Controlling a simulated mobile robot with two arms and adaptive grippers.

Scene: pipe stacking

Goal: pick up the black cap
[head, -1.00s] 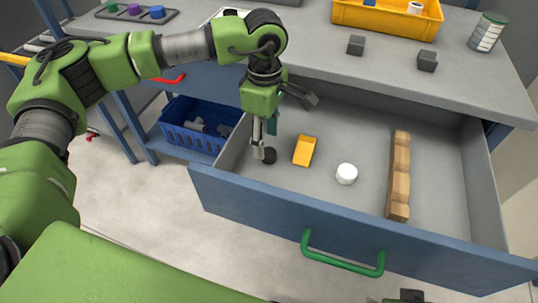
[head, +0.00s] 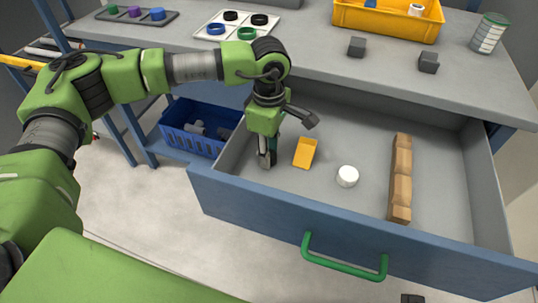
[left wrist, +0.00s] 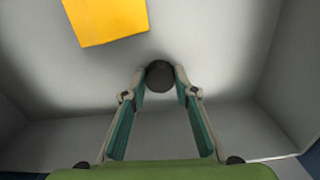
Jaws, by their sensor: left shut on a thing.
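The black cap (left wrist: 160,75) is a small dark round piece between the fingertips of my left gripper in the left wrist view. My left gripper (head: 267,161) points down into the left part of the open drawer (head: 350,214). Its fingers (left wrist: 160,78) are shut on the cap, one on each side. In the head view the fingers hide the cap. I cannot tell whether it is clear of the drawer floor. My right gripper is not in view.
In the drawer, a yellow block (head: 305,153), a white cap (head: 347,176) and a wooden bar (head: 400,180) lie to the right of my gripper. The drawer's front and left walls are close to it. Dark cubes (head: 357,47) and a yellow bin (head: 390,20) are on the worktop above.

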